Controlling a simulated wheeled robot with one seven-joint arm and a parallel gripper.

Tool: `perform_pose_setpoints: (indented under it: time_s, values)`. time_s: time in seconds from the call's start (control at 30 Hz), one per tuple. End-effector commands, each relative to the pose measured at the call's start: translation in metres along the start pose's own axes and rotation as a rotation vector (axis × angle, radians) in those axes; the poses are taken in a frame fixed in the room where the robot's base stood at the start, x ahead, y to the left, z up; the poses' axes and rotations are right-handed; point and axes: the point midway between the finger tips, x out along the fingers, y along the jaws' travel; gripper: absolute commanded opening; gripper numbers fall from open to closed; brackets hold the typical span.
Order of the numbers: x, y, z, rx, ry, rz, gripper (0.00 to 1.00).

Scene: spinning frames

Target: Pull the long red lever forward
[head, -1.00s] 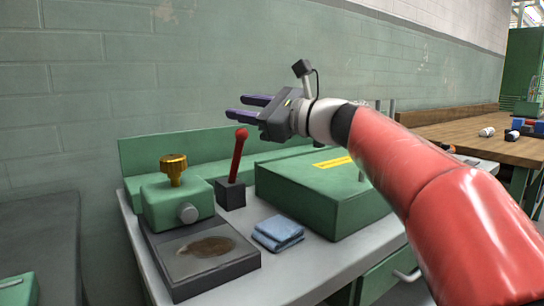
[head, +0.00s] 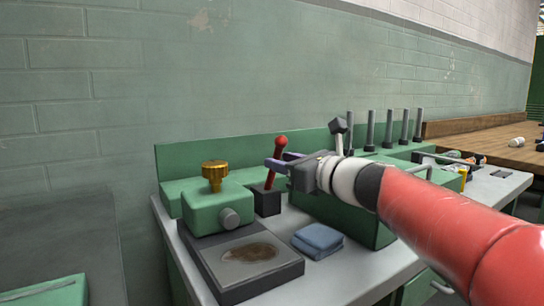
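The long red lever (head: 270,177) with a round knob (head: 281,141) rises from a dark square block (head: 267,201) on the bench. It leans slightly to the right in the head view. My gripper (head: 279,160) comes in from the right at the lever's upper part, just below the knob. Its two purple fingers look spread, with the lever seemingly between them. The near finger crosses in front of the lever and hides a short piece of it. Whether either finger touches the lever cannot be told.
A green box with a brass knob (head: 214,172) stands left of the lever. A dark tray (head: 232,283) with a brown stain and a folded blue cloth (head: 318,240) lie in front. A large green case (head: 374,228) sits under my gripper. Several grey posts (head: 387,130) stand behind.

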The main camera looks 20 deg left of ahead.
Motion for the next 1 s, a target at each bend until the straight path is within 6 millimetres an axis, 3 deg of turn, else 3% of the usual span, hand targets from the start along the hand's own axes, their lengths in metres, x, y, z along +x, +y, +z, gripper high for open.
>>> perform_pose_setpoints:
  time_s: [0.1, 0.3, 0.63, 0.9, 1.0]
  values:
    - [0.021, 0.0, 0.001, 0.0, 0.0, 0.002, 0.38]
    - [0.042, 0.0, 0.001, -0.001, 0.0, 0.001, 0.38]
    - [0.045, 0.0, 0.001, -0.002, -0.001, 0.0, 0.38]
    - [0.045, 0.0, 0.001, -0.002, -0.001, 0.0, 0.02]
    - [0.045, 0.0, 0.001, -0.002, -0.001, 0.0, 0.0]
